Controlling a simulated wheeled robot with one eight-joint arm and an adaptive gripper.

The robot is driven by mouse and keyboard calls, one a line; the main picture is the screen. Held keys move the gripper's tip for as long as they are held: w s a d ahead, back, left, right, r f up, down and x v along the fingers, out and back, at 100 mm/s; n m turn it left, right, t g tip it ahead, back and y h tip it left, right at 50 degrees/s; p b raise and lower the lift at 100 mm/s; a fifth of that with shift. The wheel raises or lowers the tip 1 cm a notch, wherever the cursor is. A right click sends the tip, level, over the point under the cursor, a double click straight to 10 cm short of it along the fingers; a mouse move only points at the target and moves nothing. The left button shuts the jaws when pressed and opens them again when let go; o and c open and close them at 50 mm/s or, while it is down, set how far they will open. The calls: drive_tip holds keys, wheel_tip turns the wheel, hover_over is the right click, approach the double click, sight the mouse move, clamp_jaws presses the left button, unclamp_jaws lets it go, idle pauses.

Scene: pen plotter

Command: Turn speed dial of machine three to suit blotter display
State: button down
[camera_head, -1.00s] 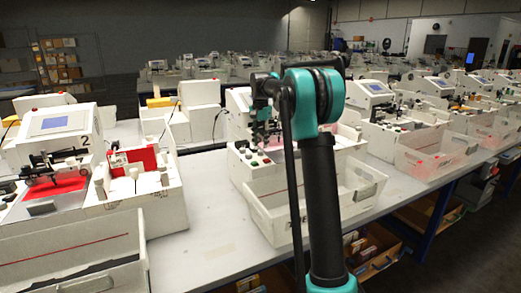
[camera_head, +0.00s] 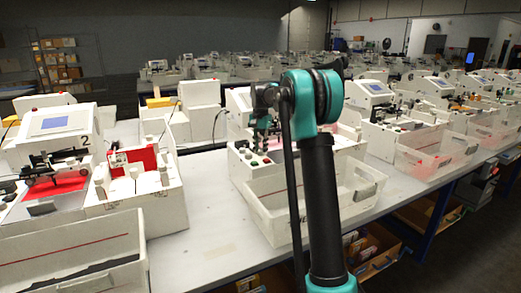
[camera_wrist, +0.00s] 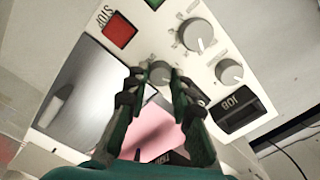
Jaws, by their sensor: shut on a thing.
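The machine (camera_head: 240,165) behind my arm has its front panel filling the wrist view. A small grey dial (camera_wrist: 160,72) sits between my fingertips. My gripper (camera_wrist: 158,78) is shut on this dial, one finger on each side. The gripper (camera_head: 261,141) also shows above that panel in the head view. A large grey knob (camera_wrist: 196,35) and another grey knob (camera_wrist: 229,71) stand to the right of the gripped dial. The dial's pointer and most of its markings are hidden by the fingers. I see no number on this machine, and I cannot make out a blotter display.
A red STOP button (camera_wrist: 119,31), a green button (camera_wrist: 155,3) and a dark JOB window (camera_wrist: 240,112) surround the dials. A pink sheet (camera_wrist: 150,130) lies under the fingers. A white bin (camera_head: 262,213) stands in front. Machine 2 (camera_head: 50,140) is to the left.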

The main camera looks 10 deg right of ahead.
sight(260, 151)
drive_tip(key=shift+n, duration=0.3)
drive_tip(key=n, duration=0.4)
drive_tip(key=shift+n, duration=2.2)
drive_tip(key=c, duration=1.6)
unclamp_jaws()
drive_tip(key=shift+r, duration=0.1)
wheel_tip(260, 151, up, 12)
drive_tip(key=shift+f, duration=0.1)
